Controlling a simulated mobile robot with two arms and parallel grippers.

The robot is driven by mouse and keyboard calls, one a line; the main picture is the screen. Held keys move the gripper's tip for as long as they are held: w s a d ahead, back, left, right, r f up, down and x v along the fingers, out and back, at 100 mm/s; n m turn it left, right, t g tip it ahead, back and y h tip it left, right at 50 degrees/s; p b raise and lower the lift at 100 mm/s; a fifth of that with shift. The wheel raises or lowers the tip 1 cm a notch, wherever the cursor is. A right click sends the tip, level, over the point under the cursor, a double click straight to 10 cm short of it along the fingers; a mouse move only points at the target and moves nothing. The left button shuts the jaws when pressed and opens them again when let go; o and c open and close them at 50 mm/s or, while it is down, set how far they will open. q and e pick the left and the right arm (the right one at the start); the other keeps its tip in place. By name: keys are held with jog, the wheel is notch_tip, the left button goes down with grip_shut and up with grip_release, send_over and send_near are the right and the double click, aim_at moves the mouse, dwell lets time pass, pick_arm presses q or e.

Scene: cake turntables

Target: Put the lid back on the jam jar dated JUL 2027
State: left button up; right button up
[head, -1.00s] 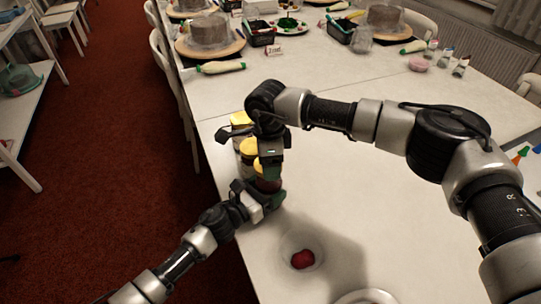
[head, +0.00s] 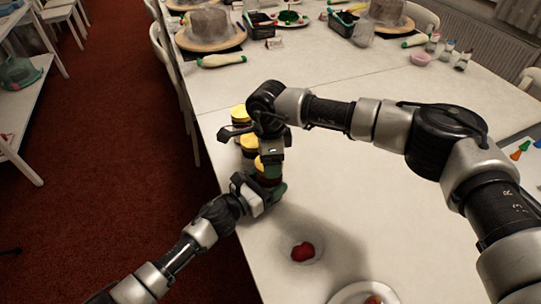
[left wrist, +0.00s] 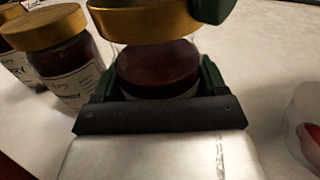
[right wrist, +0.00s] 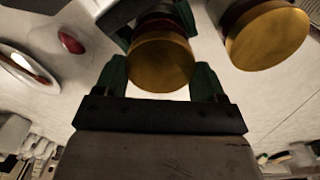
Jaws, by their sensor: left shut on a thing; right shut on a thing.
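My left gripper (left wrist: 158,80) is shut around an open glass jar of dark red jam (left wrist: 157,66). My right gripper (right wrist: 158,80) is shut on a gold lid (right wrist: 160,66), also seen in the left wrist view (left wrist: 143,20). The lid is just above the jar's mouth, looking slightly left of it there; I cannot tell whether they touch. In the head view my right gripper (head: 271,165) is directly above my left gripper (head: 266,190), and they mostly hide the jar. The held jar's date is not readable.
Lidded jars stand close behind, one (head: 241,113) and another (head: 248,143); one is near in the left wrist view (left wrist: 62,62). A clear bowl with red contents (head: 302,251) and a white plate (head: 345,295) stand in front. The table's right side is mostly clear.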

pick_arm(q)
jog(key=shift+f, duration=0.1)
pick_arm(e)
jog(key=shift+f, duration=0.55)
